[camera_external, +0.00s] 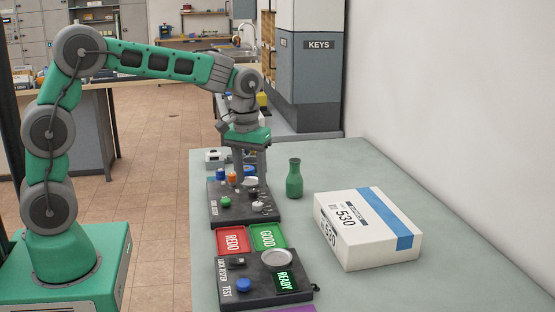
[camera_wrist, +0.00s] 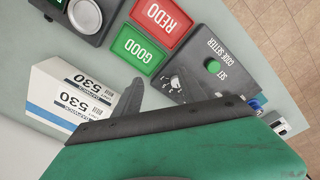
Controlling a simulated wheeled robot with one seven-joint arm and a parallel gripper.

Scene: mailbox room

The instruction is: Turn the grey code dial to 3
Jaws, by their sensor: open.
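The dark code setter box (camera_external: 215,206) lies on the table beneath my gripper (camera_external: 250,182), with a green SET button (camera_external: 225,201). In the wrist view, the box (camera_wrist: 228,48) shows its CODE SETTER and SET labels and the green button (camera_wrist: 213,66). My gripper is open and empty, pointing down above the dial's side of the box. One grey finger (camera_wrist: 130,98) shows clearly in the wrist view.
Red REDO (camera_external: 232,241) and green GOOD (camera_external: 268,236) trays adjoin the box. A lock tester box (camera_external: 235,290) with a READY screen is nearer. A green vase (camera_external: 294,182) and a white parcel marked 530 (camera_external: 370,228) stand right.

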